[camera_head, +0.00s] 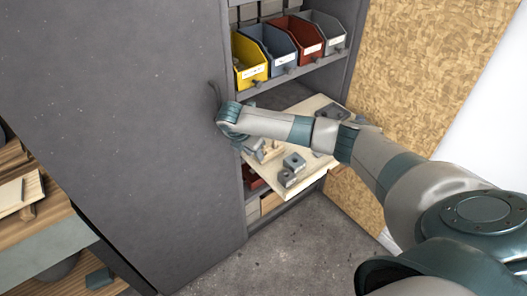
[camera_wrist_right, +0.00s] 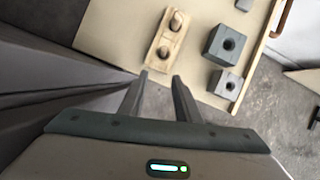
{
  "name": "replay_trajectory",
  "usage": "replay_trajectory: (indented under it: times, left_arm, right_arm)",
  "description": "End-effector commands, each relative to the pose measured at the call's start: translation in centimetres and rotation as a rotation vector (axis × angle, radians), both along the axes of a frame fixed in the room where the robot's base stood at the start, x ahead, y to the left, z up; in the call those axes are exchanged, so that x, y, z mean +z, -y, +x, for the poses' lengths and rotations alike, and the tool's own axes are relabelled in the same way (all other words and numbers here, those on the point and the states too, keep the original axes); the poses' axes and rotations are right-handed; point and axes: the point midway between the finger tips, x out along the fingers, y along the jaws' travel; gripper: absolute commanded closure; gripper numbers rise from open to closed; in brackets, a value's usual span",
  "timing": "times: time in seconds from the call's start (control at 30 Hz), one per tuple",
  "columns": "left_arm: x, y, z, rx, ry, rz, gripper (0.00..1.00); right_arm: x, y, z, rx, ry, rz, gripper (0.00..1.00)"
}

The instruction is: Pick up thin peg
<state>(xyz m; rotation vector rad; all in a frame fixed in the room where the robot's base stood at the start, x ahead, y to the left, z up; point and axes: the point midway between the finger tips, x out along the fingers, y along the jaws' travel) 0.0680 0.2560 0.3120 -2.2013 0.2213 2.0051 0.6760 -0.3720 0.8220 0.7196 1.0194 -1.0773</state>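Two short round brown pegs stand in a pale wooden holder in the right wrist view, an upper peg (camera_wrist_right: 177,20) and a lower peg (camera_wrist_right: 163,53). I cannot tell surely which is the thin one. The wooden holder (camera_wrist_right: 153,62) lies on a pale board (camera_wrist_right: 117,28). My right gripper (camera_wrist_right: 160,76) is open and empty, its fingertips apart from the holder, just below it in the picture. In the head view my right arm reaches across the board and partly hides the holder. My left gripper is not in view.
A larger grey block with a hole (camera_wrist_right: 227,44) and a smaller one (camera_wrist_right: 226,84) sit right of the holder. A grey cabinet door (camera_head: 140,120) stands close left of my right wrist. Coloured bins (camera_head: 252,72) line the shelf above the board.

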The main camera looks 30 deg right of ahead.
Motion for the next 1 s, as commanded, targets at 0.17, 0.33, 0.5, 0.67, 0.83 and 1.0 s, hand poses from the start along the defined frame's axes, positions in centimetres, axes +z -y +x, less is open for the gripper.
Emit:
replay_trajectory:
  times: [0.17,0.33,0.5,0.67,0.83,1.0]
  left_arm:
    - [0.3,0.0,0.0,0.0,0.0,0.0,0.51]
    - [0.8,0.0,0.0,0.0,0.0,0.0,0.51]
    - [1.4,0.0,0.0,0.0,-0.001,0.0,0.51]
    - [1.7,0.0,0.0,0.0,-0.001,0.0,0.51]
    - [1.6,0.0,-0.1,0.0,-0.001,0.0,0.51]
    - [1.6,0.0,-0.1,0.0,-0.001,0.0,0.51]
  right_arm:
    - [0.1,0.9,0.3,-0.002,0.001,-0.001,0.7]
    - [0.2,2.9,1.0,-0.003,0.001,-0.001,0.7]
    - [-0.2,4.4,1.5,0.0,-0.002,0.0,0.7]
    - [-1.0,4.7,1.6,0.001,0.0,-0.001,0.7]
    - [-1.1,4.7,1.6,0.001,0.001,-0.001,0.7]
    - [-1.1,4.7,1.6,0.001,0.0,0.0,0.7]
